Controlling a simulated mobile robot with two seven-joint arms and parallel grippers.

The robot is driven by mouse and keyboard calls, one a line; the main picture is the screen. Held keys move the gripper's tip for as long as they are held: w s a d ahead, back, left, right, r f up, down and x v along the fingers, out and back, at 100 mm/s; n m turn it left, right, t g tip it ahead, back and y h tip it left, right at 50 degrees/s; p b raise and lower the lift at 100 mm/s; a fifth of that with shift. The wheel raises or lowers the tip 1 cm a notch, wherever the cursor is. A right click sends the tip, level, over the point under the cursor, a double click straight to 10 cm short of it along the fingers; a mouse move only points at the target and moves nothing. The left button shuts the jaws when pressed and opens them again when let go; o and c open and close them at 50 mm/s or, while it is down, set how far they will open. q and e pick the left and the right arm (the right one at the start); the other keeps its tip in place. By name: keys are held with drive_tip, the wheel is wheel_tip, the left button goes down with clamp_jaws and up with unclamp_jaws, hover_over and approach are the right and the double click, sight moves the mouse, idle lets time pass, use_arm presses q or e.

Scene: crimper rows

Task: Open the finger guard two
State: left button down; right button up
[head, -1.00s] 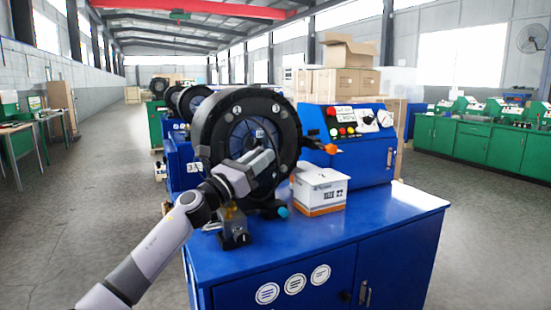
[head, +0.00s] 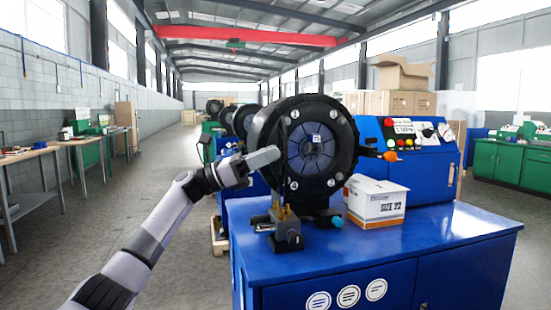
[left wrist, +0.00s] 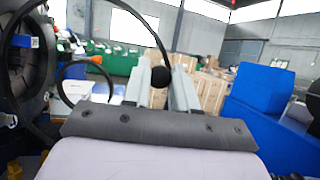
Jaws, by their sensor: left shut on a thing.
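The crimper's round black head (head: 345,140) stands on a blue cabinet, its dark, segmented face toward me. My left gripper (head: 272,156) reaches in from the left, its fingers at the left side of that face. In the left wrist view a thin dark curved rim, which seems to be the finger guard (left wrist: 148,30), arcs down toward the fingertips (left wrist: 160,85). The gripper is shut on the guard's dark handle (left wrist: 160,77). In the head view the guard is hard to make out, perhaps nearly edge-on by the fingers. My right gripper is out of view.
A white box (head: 375,203) marked SIZE 22 and a small metal fixture (head: 287,230) stand on the blue cabinet top (head: 430,230) below the head. A control panel (head: 410,140) is at the right. Other crimpers (head: 238,120) line up behind. Floor at the left is open.

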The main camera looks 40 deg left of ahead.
use_arm(q)
drive_tip(key=shift+s+a, duration=0.1)
drive_tip(key=shift+a, duration=0.1)
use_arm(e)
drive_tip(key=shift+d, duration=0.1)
use_arm(q)
drive_tip(key=c, duration=0.9)
unclamp_jaws()
drive_tip(key=b+v, duration=0.1)
drive_tip(key=v, duration=0.6)
drive_tip(key=shift+a+b, duration=0.1)
drive_tip(key=shift+b, duration=0.3)
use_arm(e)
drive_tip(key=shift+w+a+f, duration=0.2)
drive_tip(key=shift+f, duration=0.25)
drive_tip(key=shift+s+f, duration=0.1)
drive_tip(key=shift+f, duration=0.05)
